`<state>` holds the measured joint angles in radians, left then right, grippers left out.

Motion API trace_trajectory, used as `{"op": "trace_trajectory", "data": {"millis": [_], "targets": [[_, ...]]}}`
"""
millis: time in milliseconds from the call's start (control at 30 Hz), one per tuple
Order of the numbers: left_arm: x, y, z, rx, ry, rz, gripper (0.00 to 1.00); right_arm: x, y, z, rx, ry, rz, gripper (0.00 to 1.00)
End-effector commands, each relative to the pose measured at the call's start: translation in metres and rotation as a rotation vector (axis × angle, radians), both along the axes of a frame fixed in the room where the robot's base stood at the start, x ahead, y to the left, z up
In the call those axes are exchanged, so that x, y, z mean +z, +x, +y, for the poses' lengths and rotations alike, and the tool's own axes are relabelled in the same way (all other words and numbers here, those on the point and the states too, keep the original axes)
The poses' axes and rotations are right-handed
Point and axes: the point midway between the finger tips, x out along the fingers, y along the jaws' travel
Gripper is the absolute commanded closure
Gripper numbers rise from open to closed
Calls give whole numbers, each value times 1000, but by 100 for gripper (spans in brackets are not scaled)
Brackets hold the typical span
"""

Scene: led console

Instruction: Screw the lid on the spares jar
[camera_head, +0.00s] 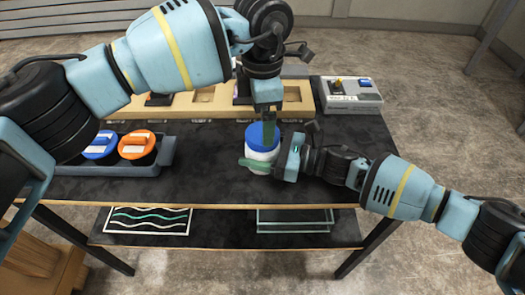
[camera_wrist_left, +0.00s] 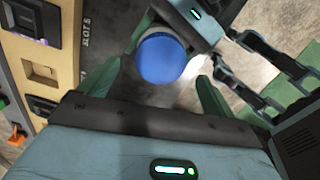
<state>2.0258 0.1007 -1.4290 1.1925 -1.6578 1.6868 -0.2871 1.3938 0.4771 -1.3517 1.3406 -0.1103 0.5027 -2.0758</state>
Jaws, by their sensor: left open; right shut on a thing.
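The spares jar (camera_head: 259,155) is white and stands upright near the middle of the dark table, partly hidden by my grippers. A blue lid (camera_head: 255,137) sits on its top; I cannot tell how tightly. My right gripper (camera_head: 261,166) is shut on the jar's body from the right side. My left gripper (camera_head: 268,132) points down at the lid from above, open. In the left wrist view, the round blue lid (camera_wrist_left: 162,58) lies between the two spread green fingers, with a gap on the right.
A blue-grey tray (camera_head: 110,171) on the left holds a blue-lidded jar (camera_head: 100,146) and an orange-lidded jar (camera_head: 137,146). A wooden rack (camera_head: 205,97) runs along the back. A grey box (camera_head: 350,95) stands at the back right. The front table edge is clear.

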Motion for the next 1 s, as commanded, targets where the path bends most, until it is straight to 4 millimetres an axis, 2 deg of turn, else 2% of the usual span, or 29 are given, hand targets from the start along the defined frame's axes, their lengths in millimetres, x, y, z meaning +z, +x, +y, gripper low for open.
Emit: {"op": "trace_trajectory", "data": {"millis": [33, 200, 400, 600, 867, 900, 1000], "targets": [[12, 0, -1, -1, -2, -4, 10, -1, 0, 0, 0, -1, 0, 94], [45, 0, 0, 0, -2, -2, 10, -1, 0, 0, 0, -1, 0, 94], [72, 0, 0, 1, -1, -1, 10, -1, 0, 0, 0, -1, 0, 94], [82, 0, 0, 0, 0, 1, 10, -1, 0, 0, 1, -1, 0, 94], [82, 0, 0, 0, -1, 1, 10, -1, 0, 0, 1, -1, 0, 94], [82, 0, 0, 0, -1, 1, 10, -1, 0, 0, 1, -1, 0, 25], [82, 0, 0, 0, -1, 0, 10, -1, 0, 0, 0, -1, 0, 12]]}}
